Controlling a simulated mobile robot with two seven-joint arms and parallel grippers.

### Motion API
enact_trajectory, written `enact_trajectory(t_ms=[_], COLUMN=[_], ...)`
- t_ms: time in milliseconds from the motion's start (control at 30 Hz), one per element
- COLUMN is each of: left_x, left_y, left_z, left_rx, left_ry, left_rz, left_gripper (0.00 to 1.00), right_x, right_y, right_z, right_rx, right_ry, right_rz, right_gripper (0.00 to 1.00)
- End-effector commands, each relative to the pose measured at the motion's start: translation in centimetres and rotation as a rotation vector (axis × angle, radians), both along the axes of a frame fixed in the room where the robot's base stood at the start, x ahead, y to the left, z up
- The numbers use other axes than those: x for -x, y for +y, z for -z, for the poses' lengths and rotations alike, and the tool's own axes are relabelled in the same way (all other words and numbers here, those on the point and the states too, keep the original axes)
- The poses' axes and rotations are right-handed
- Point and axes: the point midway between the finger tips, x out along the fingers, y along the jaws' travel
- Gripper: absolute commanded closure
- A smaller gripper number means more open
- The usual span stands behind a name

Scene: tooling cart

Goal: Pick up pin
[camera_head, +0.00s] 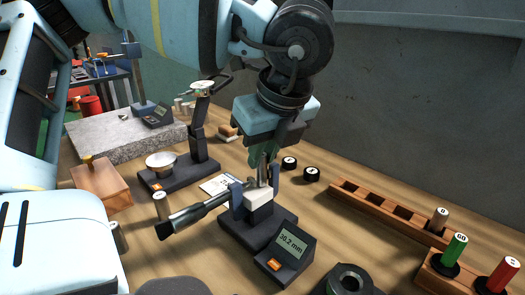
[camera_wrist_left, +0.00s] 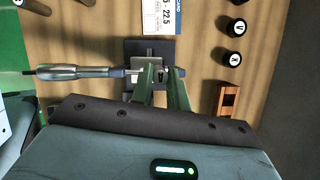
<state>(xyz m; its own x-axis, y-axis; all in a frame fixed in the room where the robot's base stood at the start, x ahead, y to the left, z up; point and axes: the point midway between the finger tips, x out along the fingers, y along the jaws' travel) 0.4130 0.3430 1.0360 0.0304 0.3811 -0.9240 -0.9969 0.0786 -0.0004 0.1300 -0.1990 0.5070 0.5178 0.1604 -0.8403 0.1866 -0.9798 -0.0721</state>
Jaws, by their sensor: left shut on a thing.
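A small silver pin (camera_head: 262,169) stands upright at the measuring gap of a bench micrometer (camera_head: 258,212), just above its pale block. My left gripper (camera_head: 268,160) comes down from above with its green fingers shut on the pin. In the left wrist view the gripper fingers (camera_wrist_left: 163,82) reach over the micrometer (camera_wrist_left: 145,50), and the pin is mostly hidden between them. The micrometer's handle (camera_head: 195,215) points to the left, and its display (camera_head: 290,244) reads about 36.2 mm. I cannot tell whether the pin touches the block. My right gripper is out of view.
A dial gauge stand (camera_head: 190,165) and a wooden block (camera_head: 101,185) are to the left. Two black lettered caps (camera_head: 311,174) lie behind the micrometer. A slotted wooden rack (camera_head: 385,208) and green (camera_head: 455,248) and red (camera_head: 502,274) handled gauges are at right.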

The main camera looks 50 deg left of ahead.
Motion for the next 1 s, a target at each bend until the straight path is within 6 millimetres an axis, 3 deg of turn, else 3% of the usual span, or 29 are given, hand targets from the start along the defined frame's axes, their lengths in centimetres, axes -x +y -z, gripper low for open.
enact_trajectory(t_ms=[167, 367, 1000], left_x=[-0.1, 0.0, 11.7], left_y=[0.0, 0.0, -4.2], left_z=[-1.1, -3.9, -4.6], left_rx=[-0.003, -0.003, -0.003], left_ry=[-0.004, -0.006, -0.005], left_rz=[-0.001, -0.002, 0.002], left_gripper=[1.0, 1.0, 1.0], right_x=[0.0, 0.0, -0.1], right_y=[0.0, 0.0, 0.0], right_z=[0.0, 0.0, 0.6], right_rx=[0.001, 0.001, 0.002], right_ry=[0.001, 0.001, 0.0], right_rz=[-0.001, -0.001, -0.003], right_gripper=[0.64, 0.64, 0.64])
